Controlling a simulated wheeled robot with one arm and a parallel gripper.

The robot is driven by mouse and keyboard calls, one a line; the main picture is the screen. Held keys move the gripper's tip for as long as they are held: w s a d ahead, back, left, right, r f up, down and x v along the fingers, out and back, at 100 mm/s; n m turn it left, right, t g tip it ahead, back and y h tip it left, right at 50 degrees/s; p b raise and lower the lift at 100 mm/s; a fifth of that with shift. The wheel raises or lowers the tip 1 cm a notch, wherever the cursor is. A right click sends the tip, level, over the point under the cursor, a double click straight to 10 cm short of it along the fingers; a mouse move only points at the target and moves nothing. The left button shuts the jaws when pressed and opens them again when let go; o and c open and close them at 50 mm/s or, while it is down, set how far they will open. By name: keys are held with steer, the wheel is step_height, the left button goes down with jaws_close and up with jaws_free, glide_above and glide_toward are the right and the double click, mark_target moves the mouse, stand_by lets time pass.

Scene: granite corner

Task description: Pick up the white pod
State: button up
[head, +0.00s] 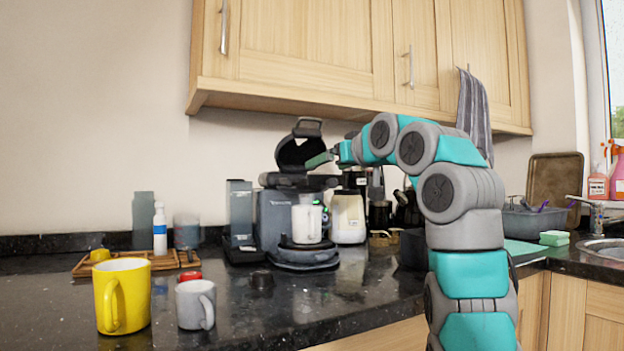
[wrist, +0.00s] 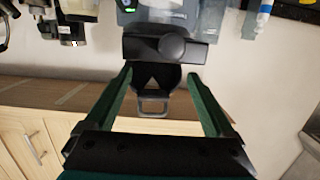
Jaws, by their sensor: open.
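I cannot make out a white pod in either view. My gripper (head: 319,160) is raised beside the open lid of the coffee machine (head: 275,215). In the wrist view my gripper (wrist: 158,76) is open, with nothing between its two green fingers; the lid's handle loop (wrist: 153,106) shows between them, farther off. A dark pod (head: 261,280) lies on the counter in front of the machine. A small red pod-like item (head: 190,276) sits behind the grey mug. A white cup (head: 307,223) stands under the machine's spout.
A yellow mug (head: 122,296) and a grey mug (head: 196,304) stand at the front left. A wooden tray (head: 165,262) holds small items behind them. A cream jar-like appliance (head: 348,217) stands right of the machine. Wall cupboards (head: 300,45) hang above. Dark counter is clear at front centre.

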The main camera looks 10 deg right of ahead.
steer(key=p+x, duration=0.1)
steer(key=x, duration=0.5)
steer(key=shift+w+f+p, duration=0.1)
steer(key=shift+f+p, duration=0.15)
steer(key=shift+p, duration=0.15)
steer(key=shift+w+a+f, duration=0.1)
steer(key=shift+w+f, duration=0.15)
steer(key=shift+w, duration=0.1)
steer(key=shift+c, duration=0.3)
jaws_close()
